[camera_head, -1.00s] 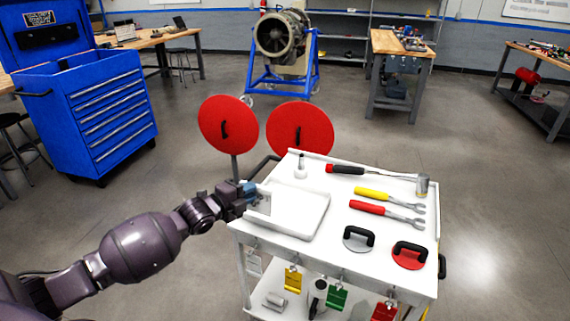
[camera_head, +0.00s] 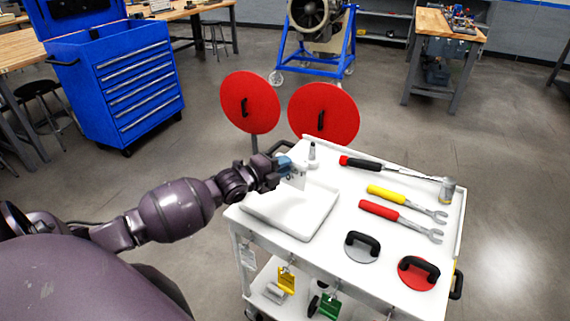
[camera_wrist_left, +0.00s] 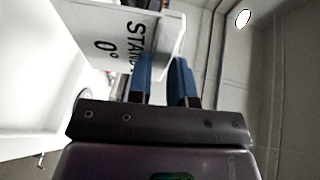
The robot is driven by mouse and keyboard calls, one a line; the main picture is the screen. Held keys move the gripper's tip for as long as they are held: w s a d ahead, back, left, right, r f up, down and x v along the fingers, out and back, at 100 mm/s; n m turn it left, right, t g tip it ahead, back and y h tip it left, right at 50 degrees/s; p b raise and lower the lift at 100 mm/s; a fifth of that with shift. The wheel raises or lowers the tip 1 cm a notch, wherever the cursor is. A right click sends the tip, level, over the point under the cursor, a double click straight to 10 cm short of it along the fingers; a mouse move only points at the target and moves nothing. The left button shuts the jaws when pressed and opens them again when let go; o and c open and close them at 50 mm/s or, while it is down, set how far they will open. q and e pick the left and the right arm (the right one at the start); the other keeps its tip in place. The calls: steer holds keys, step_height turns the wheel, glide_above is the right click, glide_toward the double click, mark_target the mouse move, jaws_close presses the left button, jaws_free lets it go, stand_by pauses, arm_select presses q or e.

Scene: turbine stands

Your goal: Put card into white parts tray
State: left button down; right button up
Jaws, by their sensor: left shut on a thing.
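My left gripper (camera_head: 286,165) is shut on a white card (camera_head: 297,178), which stands roughly upright above the back part of the white parts tray (camera_head: 312,227). Whether the card touches the tray cannot be told. In the left wrist view, the card (camera_wrist_left: 110,42) shows black lettering, "STAN" and "0°", beside the blue fingertips of the gripper (camera_wrist_left: 164,80). The tray is shallow and empty, at the left of the white cart top. My right gripper is not in view.
The cart top (camera_head: 338,238) also holds a hammer (camera_head: 390,167), yellow (camera_head: 400,200) and red (camera_head: 395,214) wrenches, and grey (camera_head: 362,246) and red (camera_head: 417,272) handled discs. A small white bottle (camera_head: 311,152) stands just behind the tray. Red discs (camera_head: 250,102) rise behind the cart.

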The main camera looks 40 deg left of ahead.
mark_target(289, 183)
arm_select(q)
step_height(289, 183, down, 5)
steer(key=b, duration=0.3)
steer(key=shift+f, duration=0.15)
steer(key=shift+f+b, duration=0.55)
steer(key=shift+f, duration=0.2)
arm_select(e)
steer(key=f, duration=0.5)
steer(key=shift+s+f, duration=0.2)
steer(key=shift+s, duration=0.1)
arm_select(q)
steer(key=shift+f, duration=0.35)
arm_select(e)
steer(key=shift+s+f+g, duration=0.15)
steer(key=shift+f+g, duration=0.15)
arm_select(q)
steer(key=c, duration=0.8)
jaws_free()
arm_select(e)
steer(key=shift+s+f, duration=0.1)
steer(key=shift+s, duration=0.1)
